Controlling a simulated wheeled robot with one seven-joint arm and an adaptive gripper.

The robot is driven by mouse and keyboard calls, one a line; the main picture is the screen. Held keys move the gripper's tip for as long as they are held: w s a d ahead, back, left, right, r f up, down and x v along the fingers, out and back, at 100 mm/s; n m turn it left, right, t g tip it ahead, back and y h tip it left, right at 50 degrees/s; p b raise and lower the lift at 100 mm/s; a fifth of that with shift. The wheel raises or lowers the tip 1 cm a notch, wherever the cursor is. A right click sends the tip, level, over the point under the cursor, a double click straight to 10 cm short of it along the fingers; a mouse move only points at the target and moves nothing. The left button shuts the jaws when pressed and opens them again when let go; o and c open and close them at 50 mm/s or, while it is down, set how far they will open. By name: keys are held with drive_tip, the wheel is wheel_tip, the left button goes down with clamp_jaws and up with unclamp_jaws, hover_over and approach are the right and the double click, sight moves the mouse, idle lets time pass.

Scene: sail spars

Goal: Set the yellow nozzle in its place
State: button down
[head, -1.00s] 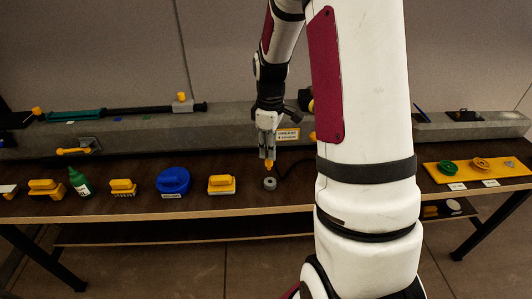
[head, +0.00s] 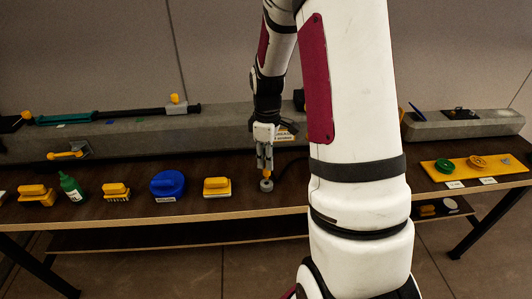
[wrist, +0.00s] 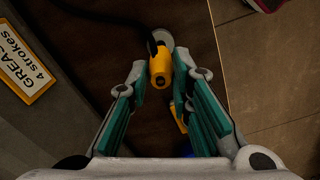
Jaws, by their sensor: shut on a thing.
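The yellow nozzle (wrist: 160,68) is between the fingertips of my gripper (wrist: 161,72) in the wrist view, with a black hose running from it. In the head view my gripper (head: 265,166) points down over the bench, shut on the nozzle, which is mostly hidden there. A small round grey holder (head: 266,185) stands on the bench directly below the fingertips. Its grey rim (wrist: 164,38) shows just past the nozzle in the wrist view. The nozzle's lower end is at or just above the holder; I cannot tell whether it is inside.
A yellow-handled brush (head: 217,186), a blue round tool (head: 168,184) and a green bottle (head: 71,186) stand along the bench to the left. A yellow board with wheels (head: 475,168) lies right. A grey beam (head: 200,130) runs behind. A grease sign (wrist: 25,62) is nearby.

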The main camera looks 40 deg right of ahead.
drive_tip(key=shift+f, duration=0.5)
drive_tip(key=shift+f, duration=0.25)
idle(0.9)
drive_tip(key=shift+f, duration=0.35)
drive_tip(key=shift+f+b, duration=0.35)
drive_tip(key=shift+f, duration=0.55)
drive_tip(key=c, duration=1.4)
unclamp_jaws()
drive_tip(key=shift+o, duration=0.2)
drive_tip(key=shift+r, duration=0.1)
wheel_tip(320, 180, up, 12)
drive_tip(key=shift+f, duration=0.1)
